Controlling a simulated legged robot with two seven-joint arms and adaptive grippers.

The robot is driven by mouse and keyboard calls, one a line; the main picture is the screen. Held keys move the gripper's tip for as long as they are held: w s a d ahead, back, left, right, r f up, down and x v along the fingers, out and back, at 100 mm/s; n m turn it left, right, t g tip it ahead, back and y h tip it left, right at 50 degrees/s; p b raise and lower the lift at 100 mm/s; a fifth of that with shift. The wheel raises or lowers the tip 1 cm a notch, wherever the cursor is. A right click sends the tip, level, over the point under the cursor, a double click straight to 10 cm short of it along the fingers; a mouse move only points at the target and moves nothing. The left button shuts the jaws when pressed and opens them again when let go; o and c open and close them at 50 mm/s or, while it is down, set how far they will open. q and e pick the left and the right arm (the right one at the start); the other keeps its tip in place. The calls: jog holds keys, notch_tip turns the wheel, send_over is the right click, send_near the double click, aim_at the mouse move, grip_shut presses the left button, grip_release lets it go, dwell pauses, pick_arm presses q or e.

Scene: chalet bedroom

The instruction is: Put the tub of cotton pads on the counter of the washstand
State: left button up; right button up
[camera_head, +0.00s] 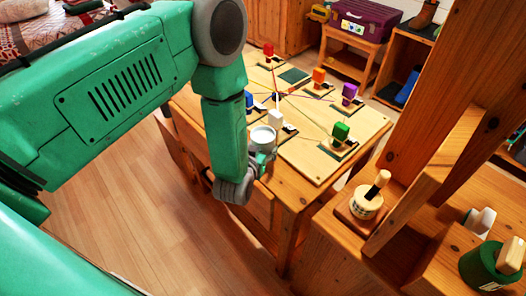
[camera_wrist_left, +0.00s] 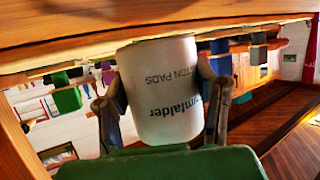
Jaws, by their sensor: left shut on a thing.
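The tub of cotton pads (camera_head: 263,134) is a pale cylinder. In the left wrist view the tub (camera_wrist_left: 160,95) shows its "COTTON PADS" lettering upside down. My left gripper (camera_head: 262,152) is shut on it, with one finger on each side. In the head view the tub appears in front of the near edge of a wooden table; I cannot tell the gap between them. A wooden unit (camera_head: 335,262) at the lower right may be the washstand, but the frames do not settle this. My right gripper is out of view.
The wooden table (camera_head: 372,127) carries boards with coloured blocks, including a green block (camera_head: 341,132) and a purple block (camera_head: 349,92). A cream jar (camera_head: 366,203) and a green pot (camera_head: 486,268) stand at the right. Wooden posts (camera_head: 445,150) rise there.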

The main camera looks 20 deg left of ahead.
pick_arm(q)
notch_tip(320, 180, down, 2)
jog(key=shift+a+f, duration=0.1)
jog(key=shift+f, duration=0.1)
jog(key=o, duration=1.4)
jog(key=shift+d, duration=0.25)
jog(key=shift+a, duration=0.1)
jog(key=shift+s+r, duration=0.1)
jog(key=v, duration=1.2)
